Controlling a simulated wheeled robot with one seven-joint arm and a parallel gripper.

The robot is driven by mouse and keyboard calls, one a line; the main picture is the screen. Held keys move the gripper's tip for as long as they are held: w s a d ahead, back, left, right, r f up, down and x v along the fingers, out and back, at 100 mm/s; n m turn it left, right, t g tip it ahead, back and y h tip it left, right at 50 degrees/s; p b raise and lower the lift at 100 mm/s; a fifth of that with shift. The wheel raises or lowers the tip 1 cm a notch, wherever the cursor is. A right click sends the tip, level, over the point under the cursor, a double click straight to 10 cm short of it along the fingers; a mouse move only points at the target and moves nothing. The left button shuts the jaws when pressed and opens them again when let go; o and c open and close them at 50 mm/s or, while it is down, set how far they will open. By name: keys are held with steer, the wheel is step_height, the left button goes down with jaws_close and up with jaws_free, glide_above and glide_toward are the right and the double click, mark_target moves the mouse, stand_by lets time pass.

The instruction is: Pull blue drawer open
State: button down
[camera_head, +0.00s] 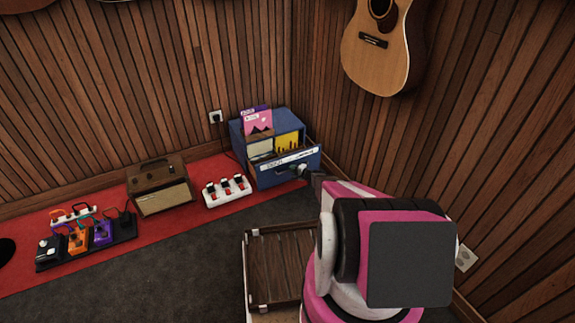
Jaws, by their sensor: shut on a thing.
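The blue cabinet (237,133) stands on the red mat in the corner of the room. Its blue drawer (275,177) is at the lower front, with a white strip along its top edge. The drawer front appears to stand a little out from the cabinet; how far is hard to tell. My gripper (300,171) is at the right part of the drawer front, shut on what appears to be the drawer's handle. The handle itself is mostly hidden by the gripper. My pink and white arm covers the lower right of the view.
Several pedals (88,236) lie farther left. A wooden crate (280,266) is in front. A guitar (378,62) hangs on the right wall.

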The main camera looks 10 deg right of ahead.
steer(key=s, duration=0.1)
steer(key=s+d, duration=0.1)
steer(key=s, duration=0.3)
steer(key=shift+s+d, duration=0.1)
steer(key=shift+d, duration=0.25)
steer(key=c, duration=1.2)
jaws_free()
steer(key=v, duration=1)
steer(key=shift+s+d, duration=0.3)
steer(key=shift+r, duration=0.1)
steer(key=shift+r, duration=0.1)
